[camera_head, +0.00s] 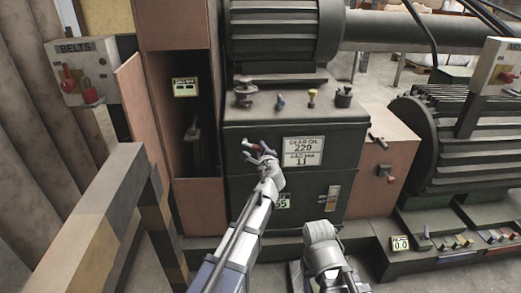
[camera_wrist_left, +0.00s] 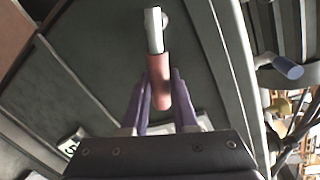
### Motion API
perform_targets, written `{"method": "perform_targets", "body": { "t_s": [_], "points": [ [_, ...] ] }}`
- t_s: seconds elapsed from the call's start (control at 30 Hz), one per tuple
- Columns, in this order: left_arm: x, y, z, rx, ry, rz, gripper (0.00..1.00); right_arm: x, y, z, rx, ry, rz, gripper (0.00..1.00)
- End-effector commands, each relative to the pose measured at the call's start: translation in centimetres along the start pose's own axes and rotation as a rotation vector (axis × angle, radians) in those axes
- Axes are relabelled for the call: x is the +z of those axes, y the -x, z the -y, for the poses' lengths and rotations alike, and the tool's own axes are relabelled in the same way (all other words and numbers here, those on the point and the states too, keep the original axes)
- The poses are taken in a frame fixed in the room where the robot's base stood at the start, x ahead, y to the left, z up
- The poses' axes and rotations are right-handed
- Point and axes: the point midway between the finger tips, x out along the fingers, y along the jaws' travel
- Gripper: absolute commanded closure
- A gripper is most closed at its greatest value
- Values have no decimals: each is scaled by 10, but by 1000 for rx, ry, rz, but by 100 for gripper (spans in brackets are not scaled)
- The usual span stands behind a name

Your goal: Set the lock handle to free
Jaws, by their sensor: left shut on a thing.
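A handle with a pale metal shank and a red grip (camera_wrist_left: 159,80) sticks out from the dark green gearbox face in the left wrist view. In the head view its pale end (camera_head: 247,143) shows just beyond my fingers. I take it to be the lock handle; no label on it is readable. My left gripper (camera_head: 262,151) is at this handle, its purple fingers (camera_wrist_left: 160,100) on either side of the red grip and shut on it. The fingers partly hide the grip in the head view. My right arm shows low in the middle, but its gripper is not visible.
The gearbox (camera_head: 240,150) carries a gear oil plate (camera_head: 303,145) and several small knobs on top. A black lever (camera_head: 192,131) stands in the recess at left. A belts box (camera_head: 85,70) with red levers and a striped rail (camera_head: 105,205) are further left.

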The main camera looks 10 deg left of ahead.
Motion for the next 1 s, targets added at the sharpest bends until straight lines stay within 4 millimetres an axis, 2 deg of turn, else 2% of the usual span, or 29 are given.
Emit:
{"method": "perform_targets", "body": {
  "t_s": [0.4, 0.43, 0.53, 0.83, 1.0],
  "points": [
    [1, -1, 0, 0, 4, 0, 100, 0, 0, 0, 0, 0, 0, 50],
    [1, -1, 0, 0, 4, 1, 71, 0, 0, 0, 0, 0, 0, 50],
    [1, 0, 0, 0, 4, 1, 60, 0, 0, 0, 0, 0, 0, 50],
    [0, 2, 0, 0, 4, 0, 60, 0, 1, 0, 0, 0, 0, 50],
    [1, 15, 0, 0, 4, -1, 60, 0, 4, 0, -1, 0, 0, 50]
  ]
}}
